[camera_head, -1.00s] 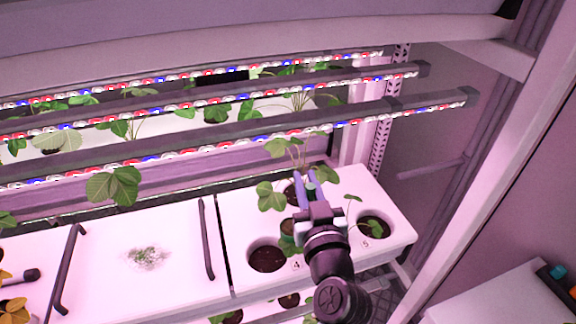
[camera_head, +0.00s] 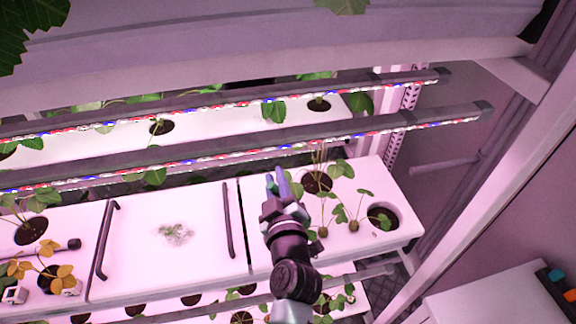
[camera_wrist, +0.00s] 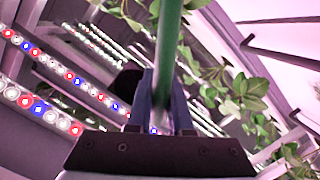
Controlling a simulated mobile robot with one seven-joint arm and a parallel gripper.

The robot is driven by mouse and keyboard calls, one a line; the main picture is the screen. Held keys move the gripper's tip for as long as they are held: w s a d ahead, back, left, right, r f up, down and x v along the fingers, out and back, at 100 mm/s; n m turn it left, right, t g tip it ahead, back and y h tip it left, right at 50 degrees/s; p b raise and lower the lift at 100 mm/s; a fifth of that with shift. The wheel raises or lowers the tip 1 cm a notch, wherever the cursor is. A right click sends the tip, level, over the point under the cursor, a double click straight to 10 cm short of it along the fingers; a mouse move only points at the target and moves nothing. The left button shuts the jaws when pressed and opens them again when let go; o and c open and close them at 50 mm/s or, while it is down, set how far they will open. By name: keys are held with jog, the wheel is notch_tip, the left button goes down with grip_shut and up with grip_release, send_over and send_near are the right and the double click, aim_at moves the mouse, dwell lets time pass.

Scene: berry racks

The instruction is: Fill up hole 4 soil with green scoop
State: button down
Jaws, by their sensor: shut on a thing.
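My gripper (camera_head: 277,186) is above the right white panel (camera_head: 348,258), near its left side. In the wrist view my gripper (camera_wrist: 161,100) is shut on the green handle of the scoop (camera_wrist: 168,45). The scoop's far end is outside the wrist view, and its bowl is not clear in the head view.
Small seedlings (camera_head: 353,225) stand on the panel right of my gripper. A white panel with dark handles (camera_head: 228,220) lies left. Light bars (camera_head: 300,150) cross behind my gripper. A lower shelf with plants is below, and a white cabinet (camera_head: 490,295) is at the lower right.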

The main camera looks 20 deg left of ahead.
jog(key=s+a+f+n+h+p, duration=0.2)
jog(key=a+f+n+p, duration=0.4)
jog(key=p, duration=0.7)
jog(key=shift+s+a+n, duration=0.25)
jog(key=shift+n, duration=0.75)
jog(key=shift+w+f, duration=0.1)
